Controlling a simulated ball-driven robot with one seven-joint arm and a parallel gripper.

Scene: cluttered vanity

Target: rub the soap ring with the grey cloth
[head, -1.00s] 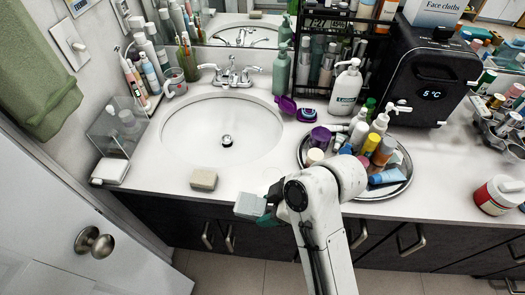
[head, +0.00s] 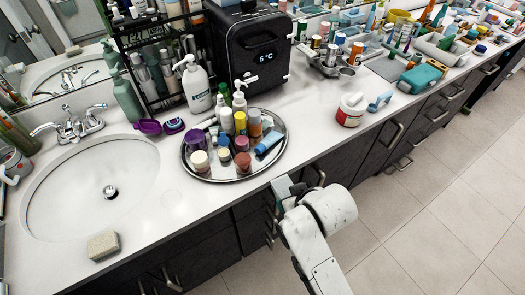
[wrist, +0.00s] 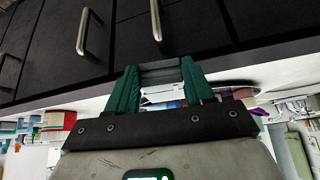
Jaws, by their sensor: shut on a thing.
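My gripper (head: 289,199) is shut on a small grey folded cloth (head: 281,187). It holds the cloth at the counter's front edge, right of the round tray, by the dark cabinet fronts. The wrist view shows the two green fingers of my gripper (wrist: 160,85) with the grey cloth (wrist: 160,67) between them. A faint pale ring (head: 172,198), which looks like the soap ring, lies on the white counter between the sink and the tray. The cloth is well to the right of this ring and apart from it.
A beige block (head: 103,245) sits by the sink (head: 92,190). A white pump bottle (head: 196,88), black cooler (head: 250,50) and red-and-white jar (head: 351,110) stand around.

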